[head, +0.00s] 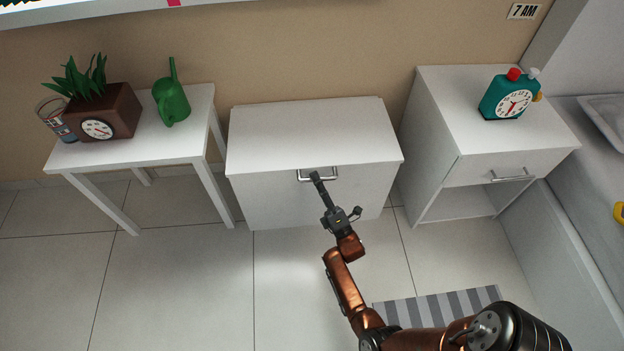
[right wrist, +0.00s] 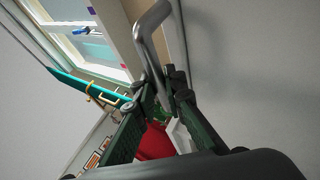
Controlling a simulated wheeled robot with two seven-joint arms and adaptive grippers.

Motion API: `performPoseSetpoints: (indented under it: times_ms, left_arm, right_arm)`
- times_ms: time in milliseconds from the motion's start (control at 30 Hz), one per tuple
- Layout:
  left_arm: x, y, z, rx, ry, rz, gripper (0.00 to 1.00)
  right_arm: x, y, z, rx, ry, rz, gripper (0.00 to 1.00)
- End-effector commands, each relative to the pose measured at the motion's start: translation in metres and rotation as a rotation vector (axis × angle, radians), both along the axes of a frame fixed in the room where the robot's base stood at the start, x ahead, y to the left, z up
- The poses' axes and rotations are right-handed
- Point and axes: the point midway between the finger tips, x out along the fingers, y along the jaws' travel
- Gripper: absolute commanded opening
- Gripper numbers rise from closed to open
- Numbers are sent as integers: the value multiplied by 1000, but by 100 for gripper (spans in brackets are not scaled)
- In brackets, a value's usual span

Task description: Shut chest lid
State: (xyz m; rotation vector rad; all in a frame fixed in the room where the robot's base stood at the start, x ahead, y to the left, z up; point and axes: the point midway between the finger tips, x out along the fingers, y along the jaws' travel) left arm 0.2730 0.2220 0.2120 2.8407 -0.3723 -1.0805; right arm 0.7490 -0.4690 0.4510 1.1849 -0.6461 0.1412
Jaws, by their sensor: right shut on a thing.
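The white chest (head: 300,205) stands against the wall in the middle of the head view. Its lid (head: 310,133) lies flat on top and looks down on the body; I cannot make out a gap. A metal bar handle (head: 303,178) sits at the front, just under the lid's edge. My right gripper (head: 316,177) reaches up to this handle and is shut on it. In the right wrist view the handle (right wrist: 149,28) runs down to the fingertips of the right gripper (right wrist: 162,88). My left gripper is not in view.
A white side table (head: 130,160) on the left holds a planter clock (head: 105,115), a glass and a green watering can (head: 171,101). A nightstand (head: 485,140) with a teal clock (head: 510,97) stands right. The floor in front is mostly clear, with a striped mat (head: 440,306).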

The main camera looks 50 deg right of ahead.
Motion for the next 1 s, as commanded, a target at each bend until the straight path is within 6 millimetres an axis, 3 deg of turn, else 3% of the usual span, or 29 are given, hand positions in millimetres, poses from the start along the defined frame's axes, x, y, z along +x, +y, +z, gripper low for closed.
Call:
performPoseSetpoints:
  times_ms: [267, 300, 567, 867, 1000]
  left_arm:
    - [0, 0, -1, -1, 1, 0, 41]
    - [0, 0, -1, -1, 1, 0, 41]
    - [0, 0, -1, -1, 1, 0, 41]
    - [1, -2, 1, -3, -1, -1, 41]
    - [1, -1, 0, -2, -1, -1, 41]
  right_arm:
    - [1, -2, -5, 7, 13, -3, 0]
    - [1, -2, -6, 7, 13, -3, 11]
    - [1, 0, -6, 6, 12, -1, 29]
    - [0, 2, -5, 6, 9, 1, 29]
    - [-11, 6, -13, 5, 10, 2, 29]
